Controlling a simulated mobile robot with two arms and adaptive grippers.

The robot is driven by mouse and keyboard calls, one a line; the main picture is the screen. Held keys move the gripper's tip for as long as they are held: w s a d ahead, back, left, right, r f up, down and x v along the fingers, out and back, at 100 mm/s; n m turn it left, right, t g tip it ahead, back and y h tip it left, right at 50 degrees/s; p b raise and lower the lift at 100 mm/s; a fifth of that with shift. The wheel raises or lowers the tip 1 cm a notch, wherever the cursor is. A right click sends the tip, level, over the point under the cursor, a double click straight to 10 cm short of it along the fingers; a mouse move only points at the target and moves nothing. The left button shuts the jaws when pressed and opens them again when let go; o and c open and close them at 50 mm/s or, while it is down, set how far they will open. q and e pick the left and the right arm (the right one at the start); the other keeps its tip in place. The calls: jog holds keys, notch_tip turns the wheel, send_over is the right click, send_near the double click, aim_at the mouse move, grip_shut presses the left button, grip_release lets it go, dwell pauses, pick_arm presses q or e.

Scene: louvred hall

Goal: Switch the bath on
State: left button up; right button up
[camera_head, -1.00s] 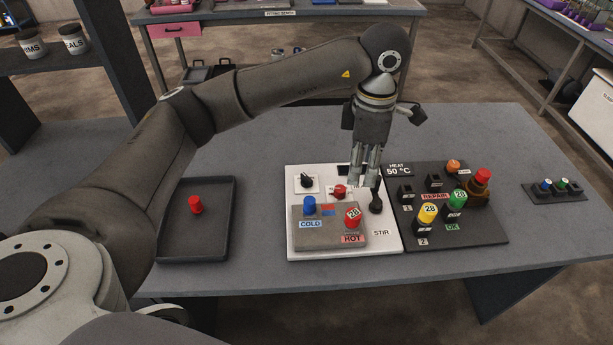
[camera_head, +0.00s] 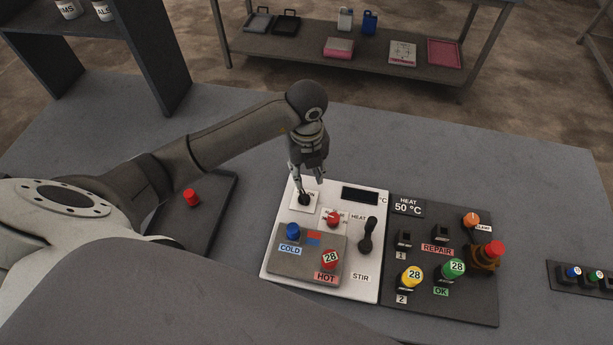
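A white control panel (camera_head: 374,286) lies on the table. At its upper left is a black rotary knob (camera_head: 304,201) on a small white plate whose lettering is mostly hidden. The dark display (camera_head: 360,195) marked °C at its upper right shows no figures. A red knob (camera_head: 333,217) by a HEAT label and a black lever (camera_head: 367,237) above the STIR label are also on it. My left gripper (camera_head: 307,184) is at the black knob, fingers pointing down and apart. Whether they touch the knob I cannot tell. My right gripper is not in view.
A grey block (camera_head: 283,263) on the panel carries a blue COLD cap (camera_head: 293,232) and a red HOT cap (camera_head: 330,259). A black panel (camera_head: 455,306) with several coloured buttons adjoins it. A black tray (camera_head: 217,205) with a red peg (camera_head: 191,197) stands left.

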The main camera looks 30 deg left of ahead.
aim_at(304, 195)
pick_arm(q)
jog(key=shift+a+f+n, duration=0.25)
jog(key=shift+f+n, duration=0.05)
jog(key=shift+n, duration=0.1)
jog(key=shift+s+f+b, duration=0.15)
jog(key=shift+f+b, duration=0.2)
jog(key=shift+b, duration=0.1)
jog(key=f+b, duration=0.1)
jog(key=f, duration=0.1)
jog(key=f+b, duration=0.1)
jog(key=shift+s+a+f+b, duration=0.15)
jog(key=shift+s+b, duration=0.1)
jog(key=shift+b, duration=0.1)
notch_tip(304, 195, down, 5)
jog(key=b, duration=0.3)
jog(key=shift+w+b, duration=0.15)
jog(key=shift+b, duration=0.25)
jog(key=shift+f, duration=0.2)
